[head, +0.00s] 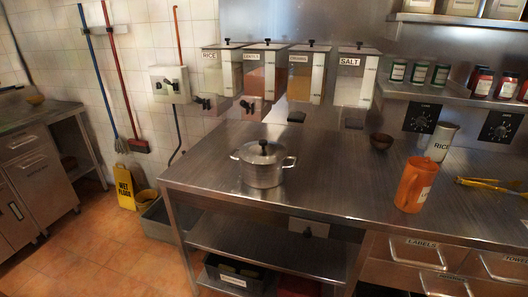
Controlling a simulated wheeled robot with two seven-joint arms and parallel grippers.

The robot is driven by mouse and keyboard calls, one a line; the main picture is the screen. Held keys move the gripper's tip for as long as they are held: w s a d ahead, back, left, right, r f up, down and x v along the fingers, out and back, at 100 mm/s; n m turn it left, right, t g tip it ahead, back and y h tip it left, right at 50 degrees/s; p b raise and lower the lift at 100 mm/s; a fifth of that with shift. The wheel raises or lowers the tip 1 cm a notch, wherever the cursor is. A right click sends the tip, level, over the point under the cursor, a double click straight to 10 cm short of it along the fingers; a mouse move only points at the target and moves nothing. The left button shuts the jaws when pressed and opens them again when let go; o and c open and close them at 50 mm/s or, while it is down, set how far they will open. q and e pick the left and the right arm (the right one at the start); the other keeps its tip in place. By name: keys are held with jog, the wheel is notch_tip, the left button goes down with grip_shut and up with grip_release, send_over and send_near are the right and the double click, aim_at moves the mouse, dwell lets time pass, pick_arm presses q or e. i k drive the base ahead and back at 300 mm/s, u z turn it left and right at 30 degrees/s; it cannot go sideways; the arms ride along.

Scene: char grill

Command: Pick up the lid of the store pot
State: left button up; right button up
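The steel pot (262,177) stands upright on the metal counter, left of its middle and close to the front edge. It has a loop handle on its left and right sides. Its lid (250,154) sits on top of the pot and has a dark knob in the middle. The inside of the pot is hidden under the lid. Neither of my grippers shows in the head view.
The steel counter (330,185) is clear around the pot. Labelled dispensers, including a salt one (350,83), hang behind it. A yellow wet-floor sign (124,187) stands left.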

aim_at(263, 152)
jog(key=z, duration=2.4)
jog(key=i, duration=1.6)
jog(key=u, duration=2.35)
